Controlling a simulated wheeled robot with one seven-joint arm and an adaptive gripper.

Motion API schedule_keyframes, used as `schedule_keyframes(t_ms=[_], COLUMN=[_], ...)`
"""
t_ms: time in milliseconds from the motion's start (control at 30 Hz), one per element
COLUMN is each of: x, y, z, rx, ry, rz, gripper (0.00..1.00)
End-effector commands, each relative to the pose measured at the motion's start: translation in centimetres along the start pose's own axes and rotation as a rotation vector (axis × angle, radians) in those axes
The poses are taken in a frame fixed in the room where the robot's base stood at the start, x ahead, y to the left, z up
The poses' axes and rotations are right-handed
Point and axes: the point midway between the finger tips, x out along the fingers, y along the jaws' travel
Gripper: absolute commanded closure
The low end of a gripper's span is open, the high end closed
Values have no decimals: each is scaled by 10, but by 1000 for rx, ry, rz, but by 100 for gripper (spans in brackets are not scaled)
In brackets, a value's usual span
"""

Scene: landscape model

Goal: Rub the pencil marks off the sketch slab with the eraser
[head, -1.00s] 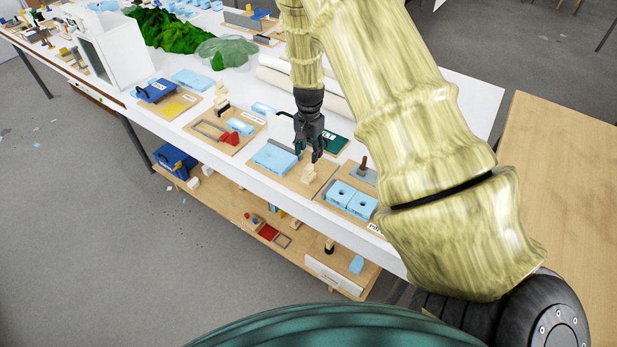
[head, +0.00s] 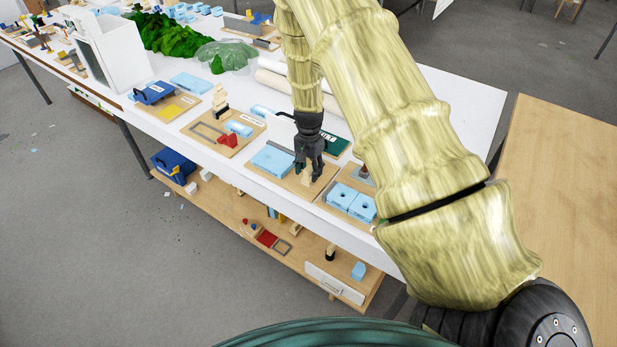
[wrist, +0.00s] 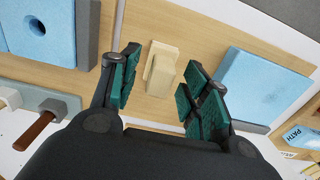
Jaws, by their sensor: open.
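A pale wooden block with a raised grip, which looks like the eraser (wrist: 160,68), stands on a wooden board (head: 291,183). It also shows in the head view (head: 306,179), partly covered by the fingers. My gripper (head: 308,174) is open just above it, pointing down. In the wrist view, the block lies between and slightly beyond the open green-padded fingers (wrist: 155,88), with gaps on both sides. The light blue slab, apparently the sketch slab (head: 271,159), lies flat on the same board, left of my gripper; it also shows in the wrist view (wrist: 262,88). I cannot make out pencil marks.
A dark green box (head: 335,145) stands close behind my gripper. A board with a grey frame and red piece (head: 228,140) is to the left. White rolls (head: 275,75) lie farther back.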

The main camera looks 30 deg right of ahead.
Motion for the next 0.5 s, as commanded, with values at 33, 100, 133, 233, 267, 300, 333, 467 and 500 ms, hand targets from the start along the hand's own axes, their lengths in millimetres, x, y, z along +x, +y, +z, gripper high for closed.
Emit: schedule_keyframes(t_ms=[33, 100, 133, 233, 267, 300, 333, 467, 500], x=[0, 0, 0, 0, 0, 0, 0, 0, -1], y=[0, 0, 0, 0, 0, 0, 0, 0, 0], z=[0, 0, 0, 0, 0, 0, 0, 0, 0], rx=[0, 0, 0, 0, 0, 0, 0, 0, 0], ry=[0, 0, 0, 0, 0, 0, 0, 0, 0], rz=[0, 0, 0, 0, 0, 0, 0, 0, 0], gripper=[54, 54, 59, 77, 83, 90, 95, 100, 100])
